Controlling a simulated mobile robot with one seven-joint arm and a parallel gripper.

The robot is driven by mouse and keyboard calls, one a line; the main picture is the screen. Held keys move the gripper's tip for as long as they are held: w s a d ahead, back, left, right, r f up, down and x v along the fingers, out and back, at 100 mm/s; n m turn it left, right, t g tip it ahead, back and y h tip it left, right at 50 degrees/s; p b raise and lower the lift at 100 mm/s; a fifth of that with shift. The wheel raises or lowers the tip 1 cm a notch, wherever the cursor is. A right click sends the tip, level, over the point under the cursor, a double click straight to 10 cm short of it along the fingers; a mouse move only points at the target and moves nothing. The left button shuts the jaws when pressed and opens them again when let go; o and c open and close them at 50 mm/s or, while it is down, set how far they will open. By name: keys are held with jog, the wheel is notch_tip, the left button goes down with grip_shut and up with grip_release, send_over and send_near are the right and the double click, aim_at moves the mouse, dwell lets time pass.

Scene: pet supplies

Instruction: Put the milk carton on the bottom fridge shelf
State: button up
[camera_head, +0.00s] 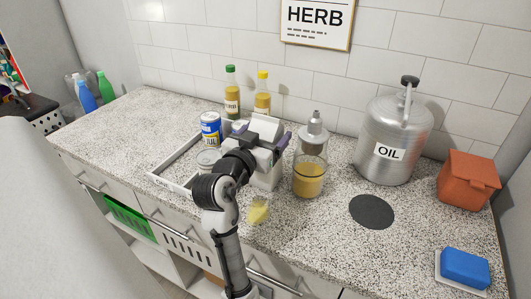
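A white carton-like box (267,179), likely the milk carton, stands upright on the speckled counter near its middle. My gripper (262,139) is at the upper part of this box, with dark finger parts on either side of it. My wrist and arm hide much of the box's left side. Whether the fingers press on it cannot be told. No fridge shelf can be made out.
A metal oil can (398,135) stands right.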

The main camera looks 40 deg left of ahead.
grip_shut()
jog(key=shift+r, duration=0.1)
jog(key=shift+r, duration=0.15)
dwell(0.3)
